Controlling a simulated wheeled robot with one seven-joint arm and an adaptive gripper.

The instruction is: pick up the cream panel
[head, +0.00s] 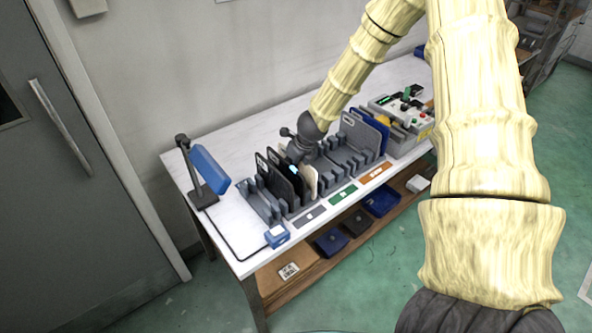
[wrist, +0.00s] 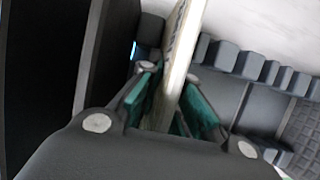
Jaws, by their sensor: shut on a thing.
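The cream panel (head: 311,179) stands in the grey slotted rack on the white table, just right of the black panels. In the wrist view the cream panel (wrist: 183,50) runs up between the green finger pads of my gripper (wrist: 175,105). My gripper (head: 300,158) is shut on its edge from above. The panel's lower part is hidden in the head view by the rack. I cannot tell whether it still touches its slot.
Several black panels (head: 275,172) stand close on the left; they also show in the wrist view (wrist: 42,70). A blue lamp (head: 209,169) is at the left, a control box (head: 405,112) at the right.

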